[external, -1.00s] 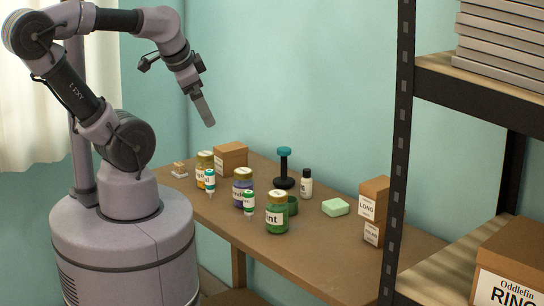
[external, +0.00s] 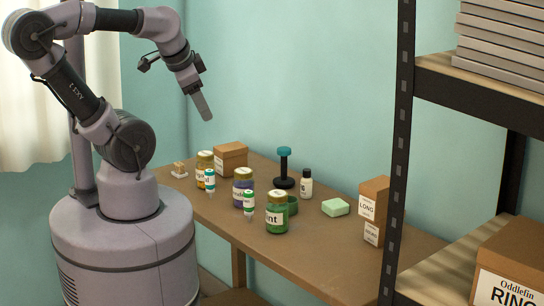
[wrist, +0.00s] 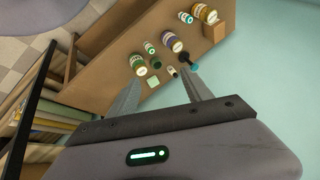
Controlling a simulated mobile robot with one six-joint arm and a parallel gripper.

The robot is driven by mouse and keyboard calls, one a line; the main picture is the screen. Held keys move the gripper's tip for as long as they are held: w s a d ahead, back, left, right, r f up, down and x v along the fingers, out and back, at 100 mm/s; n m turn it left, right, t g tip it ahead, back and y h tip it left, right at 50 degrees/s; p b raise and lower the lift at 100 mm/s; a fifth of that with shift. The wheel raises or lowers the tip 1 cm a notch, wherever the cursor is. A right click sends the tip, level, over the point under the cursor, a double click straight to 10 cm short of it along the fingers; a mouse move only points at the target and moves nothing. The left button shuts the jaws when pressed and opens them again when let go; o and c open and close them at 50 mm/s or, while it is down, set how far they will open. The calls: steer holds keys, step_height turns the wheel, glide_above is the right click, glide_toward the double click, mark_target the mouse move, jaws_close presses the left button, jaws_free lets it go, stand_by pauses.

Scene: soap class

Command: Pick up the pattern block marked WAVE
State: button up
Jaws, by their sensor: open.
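No block with a readable WAVE mark shows. A brown box (external: 230,158) behind the jars has a white label that I cannot read. My gripper (external: 204,105) is raised well above the back left of the table, empty, touching nothing. In the wrist view its two fingers are spread apart (wrist: 160,76), with the table beyond them.
Jars, such as the green one (external: 277,213), and small bottles crowd the table (external: 310,258). A teal-topped stamp (external: 284,168), white bottle (external: 306,184) and green soap (external: 335,207) stand behind. Boxes labelled LONG (external: 373,197) and apparently ROUND are stacked at right, beside a dark shelf post (external: 397,150).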

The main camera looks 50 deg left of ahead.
steer(key=w+a+r+m+g, duration=0.1)
steer(key=w+a+r+m, duration=0.1)
steer(key=w+a+r, duration=0.3)
steer(key=m+g+h+p, duration=0.2)
steer(key=m+g, duration=0.3)
steer(key=m, duration=0.6)
glide_above(181, 165)
step_height(181, 165, down, 21)
steer(key=f+b, duration=0.1)
steer(key=f, duration=0.3)
steer(key=f+b, duration=0.1)
steer(key=f, duration=0.3)
steer(key=f+b, duration=0.2)
steer(key=f, duration=0.2)
steer(key=shift+s+a+f, duration=0.15)
steer(key=shift+s+a, duration=0.15)
steer(key=f+b, duration=0.1)
steer(key=f, duration=0.2)
steer(key=w+f+b, duration=0.1)
steer(key=f, duration=0.1)
steer(key=shift+d+f+b, duration=0.15)
steer(key=shift+f+b, duration=0.15)
steer(key=shift+b, duration=0.05)
steer(key=shift+s+r, duration=0.1)
steer(key=shift+r, duration=0.05)
steer(key=shift+c, duration=0.2)
jaws_close()
